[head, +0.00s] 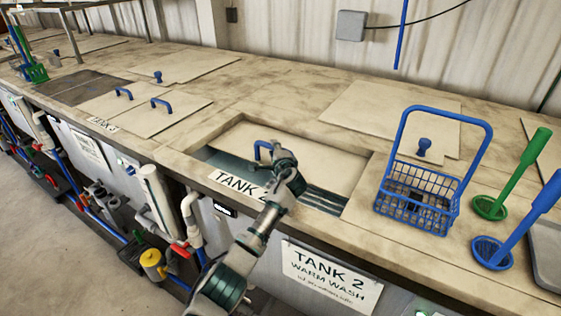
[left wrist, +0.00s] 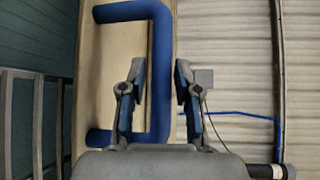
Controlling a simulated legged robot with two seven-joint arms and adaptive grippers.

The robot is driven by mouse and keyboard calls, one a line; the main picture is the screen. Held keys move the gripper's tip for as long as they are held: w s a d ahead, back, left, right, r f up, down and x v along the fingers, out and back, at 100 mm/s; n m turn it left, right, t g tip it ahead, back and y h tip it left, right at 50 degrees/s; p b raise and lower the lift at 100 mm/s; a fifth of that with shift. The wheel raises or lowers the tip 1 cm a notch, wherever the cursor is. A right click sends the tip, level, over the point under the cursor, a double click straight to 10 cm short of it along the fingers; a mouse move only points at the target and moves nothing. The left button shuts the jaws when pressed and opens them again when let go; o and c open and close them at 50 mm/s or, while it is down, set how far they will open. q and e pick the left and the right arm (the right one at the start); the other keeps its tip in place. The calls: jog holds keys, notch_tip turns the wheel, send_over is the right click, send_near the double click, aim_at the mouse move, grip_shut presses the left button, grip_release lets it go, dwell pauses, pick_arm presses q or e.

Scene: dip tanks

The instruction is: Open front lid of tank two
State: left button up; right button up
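Tank two's front lid (head: 312,158) is a pale panel that looks tilted up in its opening, with dark teal tank interior (head: 228,165) showing at its left and in front of it. Its blue handle (head: 262,149) also shows in the left wrist view (left wrist: 159,50). My left gripper (head: 285,165) is at the handle, partly covering the lid. In the left wrist view its two fingers (left wrist: 156,95) stand apart, one on each side of the handle's long bar. A gap shows beside the bar, so they are not closed on it. My right gripper is not in view.
A blue wire basket (head: 417,212) stands right of the opening. Green (head: 490,207) and blue (head: 491,252) long-handled strainers stand farther right. Tank two's rear lid (head: 391,112) lies flat behind. Tank three's lids (head: 136,102) lie left. Pipes and valves line the front.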

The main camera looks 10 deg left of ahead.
pick_arm(q)
jog(key=v, duration=1)
